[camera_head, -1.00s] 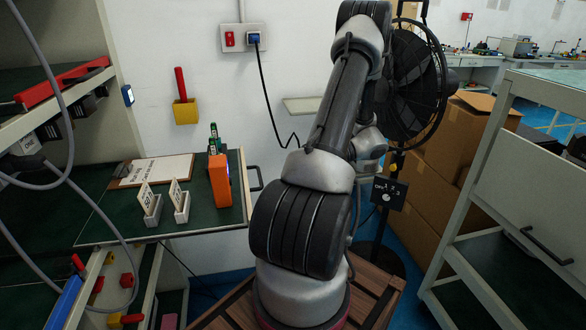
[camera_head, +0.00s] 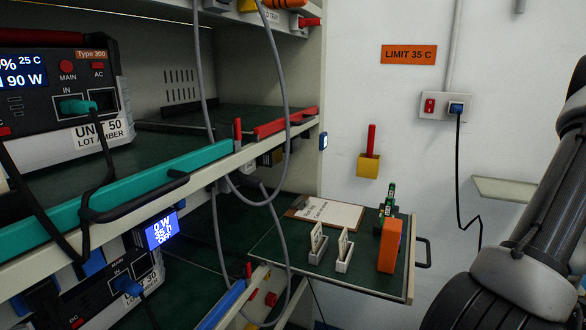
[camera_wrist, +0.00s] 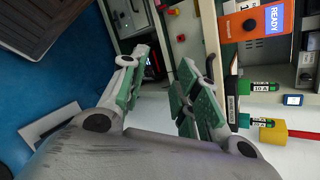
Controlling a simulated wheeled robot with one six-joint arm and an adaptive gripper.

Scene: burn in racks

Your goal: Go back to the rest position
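My gripper (camera_wrist: 163,85) shows in the wrist view with its two green-padded fingers spread apart. Nothing sits between the fingers; the gap is empty. The view through the gap shows a blurred part of the rack and light floor or wall. In the head view my arm stands at the right edge, partly cut off, and my gripper is out of that picture.
A pull-out shelf (camera_head: 408,283) holds an orange device (camera_head: 390,245), green-labelled sticks (camera_head: 386,204), two card holders and a clipboard (camera_head: 330,212). The rack at left holds a Type 300 unit (camera_head: 60,90). A yellow wall holder (camera_head: 368,166) hangs behind. Loose cables hang before the rack.

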